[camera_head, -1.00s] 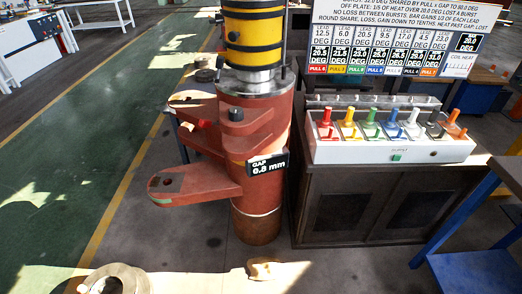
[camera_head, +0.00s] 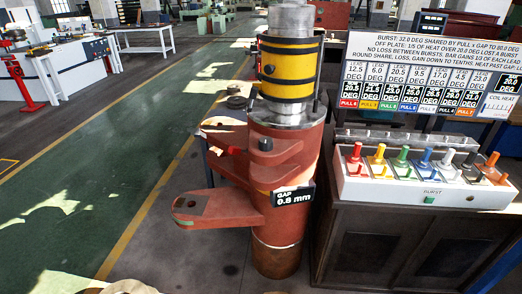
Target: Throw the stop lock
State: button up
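The section bender is a rust-red column (camera_head: 283,190) with a yellow-and-black banded cylinder (camera_head: 288,70) on top and a flat arm (camera_head: 215,207) reaching left. A black tag (camera_head: 293,196) on it reads GAP 0.8 mm. To the right, a pale control box (camera_head: 424,191) carries a row of coloured levers, including red (camera_head: 354,155), yellow (camera_head: 377,158), green (camera_head: 401,160), blue (camera_head: 424,162), white (camera_head: 447,160) and orange (camera_head: 491,163). A green button (camera_head: 430,199) sits under the word BURST. No part labelled stop lock can be made out. My gripper is not in view.
A board (camera_head: 432,80) of lead and degree figures stands behind the levers. The control box rests on a dark cabinet (camera_head: 400,250). A green walkway (camera_head: 110,170) with a yellow edge line runs clear on the left. A white table (camera_head: 143,38) stands far back.

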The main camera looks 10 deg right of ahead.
aim_at(233, 150)
jog(key=i+l, duration=0.2)
jog(key=i, duration=0.3)
jog(key=i+l, duration=0.2)
jog(key=i, duration=0.25)
jog(key=u, duration=1.75)
jog(key=i+l, duration=0.05)
